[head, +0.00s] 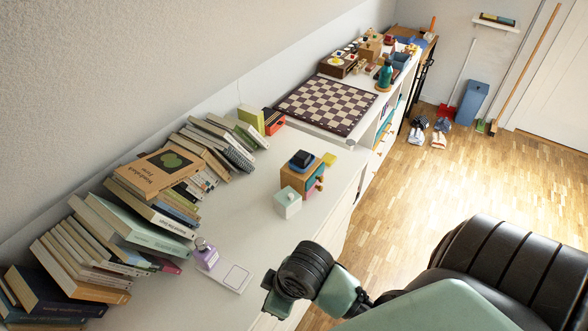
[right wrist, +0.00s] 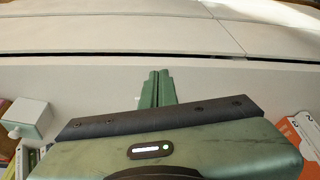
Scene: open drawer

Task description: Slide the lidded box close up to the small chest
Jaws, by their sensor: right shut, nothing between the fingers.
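The chest is wooden with coloured drawer fronts and carries a dark block. A pale box with a knob, seemingly the lidded box, shows at the left of the right wrist view (right wrist: 30,115). My right gripper (right wrist: 157,88) is shut and empty, apart from the box. My left gripper is out of view.
Piled books (head: 130,220) line the wall side. A chessboard (head: 328,103) lies beyond the chest. Bare counter separates books and box.

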